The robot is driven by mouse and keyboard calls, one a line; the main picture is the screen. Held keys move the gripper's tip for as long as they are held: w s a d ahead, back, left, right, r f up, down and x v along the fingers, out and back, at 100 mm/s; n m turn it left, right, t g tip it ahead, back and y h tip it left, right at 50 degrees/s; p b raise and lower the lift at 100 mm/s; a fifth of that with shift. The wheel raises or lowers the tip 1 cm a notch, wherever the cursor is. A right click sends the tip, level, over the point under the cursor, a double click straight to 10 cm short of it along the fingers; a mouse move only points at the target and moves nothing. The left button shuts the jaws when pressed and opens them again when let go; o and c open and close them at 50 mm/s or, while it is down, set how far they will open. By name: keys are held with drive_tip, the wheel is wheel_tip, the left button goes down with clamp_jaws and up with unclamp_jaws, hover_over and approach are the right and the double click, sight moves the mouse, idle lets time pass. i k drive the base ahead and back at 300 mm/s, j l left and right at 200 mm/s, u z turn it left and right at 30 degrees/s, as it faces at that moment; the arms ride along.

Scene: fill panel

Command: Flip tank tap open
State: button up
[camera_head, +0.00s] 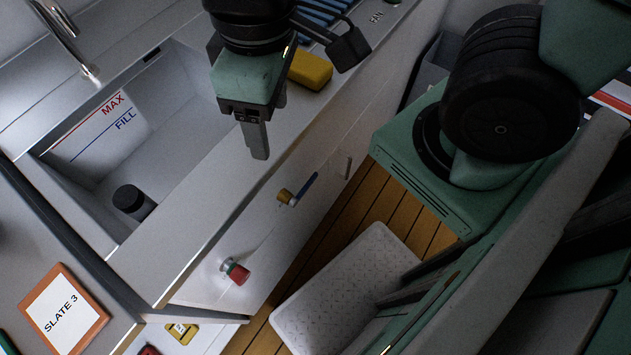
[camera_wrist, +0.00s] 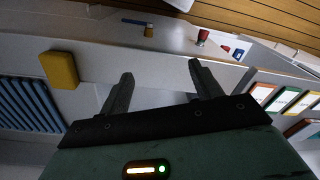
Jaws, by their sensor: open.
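A small brass tap (camera_head: 285,196) with a blue lever (camera_head: 304,188) is on the white front panel below the counter edge. The lever points up and right from the brass body, lying along the panel. In the wrist view the tap (camera_wrist: 148,31) is at the top, its blue lever (camera_wrist: 133,22) pointing left. My gripper (camera_head: 262,150) is above the counter edge, up and left of the tap in the head view and apart from it. In the wrist view its two fingers (camera_wrist: 160,74) are spread with nothing between them.
A red knob (camera_head: 236,271) is on the same panel, lower left of the tap. A basin (camera_head: 178,140) marked MAX and FILL holds a black cylinder (camera_head: 131,200). A yellow block (camera_head: 310,69) lies on the counter near my gripper. A pale textured step (camera_head: 345,290) stands on the wooden floor.

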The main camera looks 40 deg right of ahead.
sight(294, 201)
drive_tip(key=k+z, duration=0.1)
drive_tip(key=k, duration=1)
